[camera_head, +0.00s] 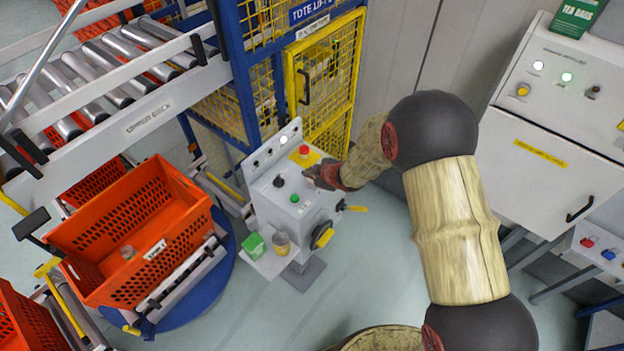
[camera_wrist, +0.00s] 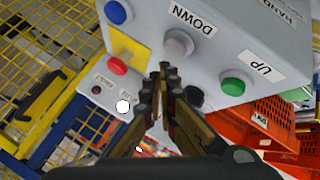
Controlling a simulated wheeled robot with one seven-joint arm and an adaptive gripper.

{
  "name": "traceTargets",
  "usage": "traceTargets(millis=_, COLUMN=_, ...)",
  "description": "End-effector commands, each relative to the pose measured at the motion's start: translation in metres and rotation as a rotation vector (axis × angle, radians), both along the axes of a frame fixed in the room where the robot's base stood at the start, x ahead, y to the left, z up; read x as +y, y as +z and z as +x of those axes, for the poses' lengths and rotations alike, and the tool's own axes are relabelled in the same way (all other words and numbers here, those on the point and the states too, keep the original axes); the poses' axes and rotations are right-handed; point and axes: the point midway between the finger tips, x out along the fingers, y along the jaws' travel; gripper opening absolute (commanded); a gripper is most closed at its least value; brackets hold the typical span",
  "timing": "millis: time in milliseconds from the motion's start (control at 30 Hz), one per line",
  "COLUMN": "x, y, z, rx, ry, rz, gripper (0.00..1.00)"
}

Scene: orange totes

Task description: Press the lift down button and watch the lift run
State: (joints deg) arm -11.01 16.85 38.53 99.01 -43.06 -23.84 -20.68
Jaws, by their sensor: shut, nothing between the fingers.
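The grey control box (camera_head: 285,215) stands on a pedestal. In the wrist view, the pale grey button (camera_wrist: 179,43) sits beside the DOWN label (camera_wrist: 192,20). The green button (camera_wrist: 233,86) is by the UP label (camera_wrist: 262,66). My gripper (camera_wrist: 163,72) is shut and empty, its tips close to the grey button; I cannot tell whether they touch. In the head view my gripper (camera_head: 318,174) is over the box's right side and hides the grey button. The tote lift (camera_head: 243,60) has a blue frame and yellow mesh; no motion can be judged.
The box also carries a red button (camera_wrist: 117,66) on a yellow plate, a blue button (camera_wrist: 115,12), a black knob (camera_wrist: 192,95) and a lit white lamp (camera_wrist: 123,106). An orange tote (camera_head: 190,225) is at left below a roller conveyor (camera_head: 125,50). A grey cabinet (camera_head: 540,185) stands right.

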Motion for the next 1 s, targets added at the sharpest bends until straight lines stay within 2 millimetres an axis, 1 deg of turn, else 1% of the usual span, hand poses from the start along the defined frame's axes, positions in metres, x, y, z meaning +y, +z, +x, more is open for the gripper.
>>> traceTargets(millis=33, x=0.0, y=0.007, z=0.0, rx=-0.002, ry=0.001, rz=0.0, gripper=0.0)
traceTargets(millis=100, x=0.0, y=0.014, z=0.0, rx=-0.002, ry=0.001, rz=0.0, gripper=0.0)
traceTargets(millis=467, x=0.0, y=0.045, z=0.0, rx=0.0, ry=-0.001, rz=0.001, gripper=0.0)
traceTargets(millis=1000, x=0.0, y=0.045, z=0.0, rx=-0.001, ry=-0.001, rz=0.0, gripper=0.0)
